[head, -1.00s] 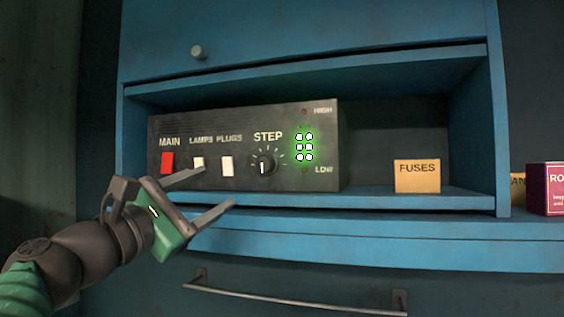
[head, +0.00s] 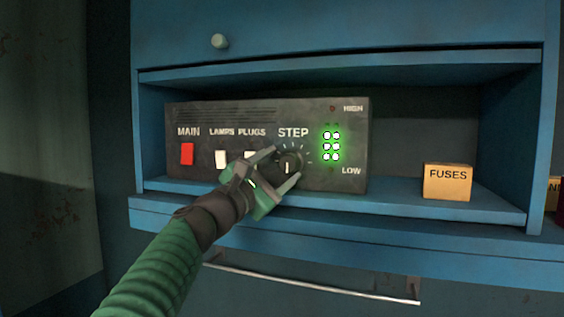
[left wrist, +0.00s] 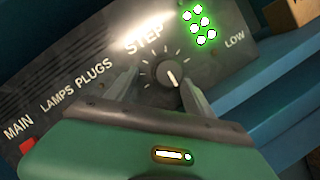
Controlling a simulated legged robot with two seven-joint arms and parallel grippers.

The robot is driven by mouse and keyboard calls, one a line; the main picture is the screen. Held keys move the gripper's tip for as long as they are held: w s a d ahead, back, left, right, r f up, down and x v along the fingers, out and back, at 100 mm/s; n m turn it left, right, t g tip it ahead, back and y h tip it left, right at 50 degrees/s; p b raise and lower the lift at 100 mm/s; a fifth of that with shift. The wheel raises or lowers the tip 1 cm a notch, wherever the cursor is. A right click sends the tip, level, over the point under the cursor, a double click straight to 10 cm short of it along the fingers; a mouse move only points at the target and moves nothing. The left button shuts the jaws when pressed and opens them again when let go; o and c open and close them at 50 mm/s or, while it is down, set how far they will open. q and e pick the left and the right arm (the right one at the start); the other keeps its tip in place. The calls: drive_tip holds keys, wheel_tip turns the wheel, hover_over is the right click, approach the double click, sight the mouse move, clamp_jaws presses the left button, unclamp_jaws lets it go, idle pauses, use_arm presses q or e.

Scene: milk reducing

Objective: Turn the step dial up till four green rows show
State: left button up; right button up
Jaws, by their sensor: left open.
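The black step dial (head: 289,161) is on the front of a dark control box (head: 350,115), under the STEP label. Its white pointer mark points roughly down in the head view. To its right, three rows of green lights (head: 332,146) glow between the HIGH and LOW labels; they also show in the left wrist view (left wrist: 201,24). My left gripper (head: 285,167) is open at the dial, with one finger on either side of it. In the left wrist view the dial (left wrist: 163,75) sits between the fingertips; I cannot tell whether they touch it.
A red MAIN switch (head: 187,154) and a white LAMPS switch (head: 221,160) are left of the dial. My gripper partly covers the white PLUGS switch (head: 250,156). A FUSES box (head: 447,182) stands right of the control box on the blue shelf (head: 400,200), with free room between.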

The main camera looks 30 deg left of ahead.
use_arm(q)
drive_tip(key=shift+s+a+f, duration=0.1)
drive_tip(key=shift+s+a, duration=0.05)
drive_tip(key=shift+a, duration=0.3)
drive_tip(key=shift+c, duration=0.2)
drive_tip(key=d, duration=0.3)
drive_tip(key=shift+d+r, duration=0.1)
drive_tip(key=shift+r, duration=0.3)
drive_tip(key=c, duration=0.7)
drive_tip(key=shift+d, duration=0.2)
drive_tip(key=c, duration=0.3)
drive_tip(key=shift+a, duration=0.1)
drive_tip(key=shift+c, duration=1.1)
drive_tip(key=shift+a+f, duration=0.2)
drive_tip(key=shift+a, duration=0.2)
clamp_jaws()
use_arm(e)
drive_tip(key=shift+s+d, duration=0.1)
drive_tip(key=shift+d, duration=0.25)
